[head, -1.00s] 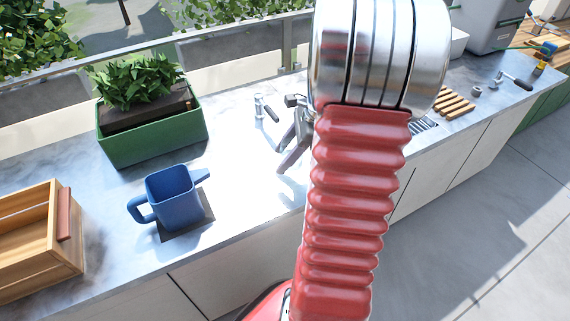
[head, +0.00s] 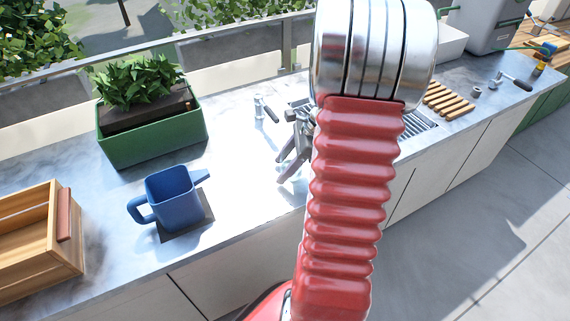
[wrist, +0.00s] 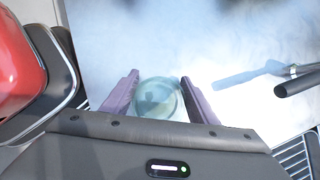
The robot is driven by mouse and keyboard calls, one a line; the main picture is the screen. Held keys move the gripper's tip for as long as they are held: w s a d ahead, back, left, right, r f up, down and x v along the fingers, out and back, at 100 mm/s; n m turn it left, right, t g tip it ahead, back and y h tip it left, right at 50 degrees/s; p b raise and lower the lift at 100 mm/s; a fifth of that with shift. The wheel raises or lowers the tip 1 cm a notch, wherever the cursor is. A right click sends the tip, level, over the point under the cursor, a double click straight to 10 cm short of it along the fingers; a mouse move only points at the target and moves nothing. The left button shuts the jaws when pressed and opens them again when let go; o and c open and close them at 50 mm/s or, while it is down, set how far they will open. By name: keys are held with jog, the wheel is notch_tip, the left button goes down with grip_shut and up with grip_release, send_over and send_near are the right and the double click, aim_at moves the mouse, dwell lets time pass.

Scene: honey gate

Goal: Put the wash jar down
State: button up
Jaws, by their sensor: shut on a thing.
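The wash jar (wrist: 158,98) is a round, clear greenish glass thing seen from above in the wrist view. My gripper (wrist: 160,80) is shut on it, with one purple finger on each side. In the head view my gripper (head: 285,170) is over the front part of the pale counter, partly behind my red arm. The jar is barely discernible there, as a faint glassy patch by the fingers. I cannot tell whether its base touches the counter.
A blue jug (head: 172,197) stands on a dark mat to the left, with a green planter (head: 155,138) behind and a wooden crate (head: 42,240) further left. A tap (head: 262,107) rises behind my gripper. Wooden slats (head: 452,101) lie right of my arm.

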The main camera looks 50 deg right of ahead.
jog(key=shift+f, duration=0.1)
jog(key=o, duration=1.7)
jog(key=shift+c, duration=0.2)
jog(key=v, duration=1.2)
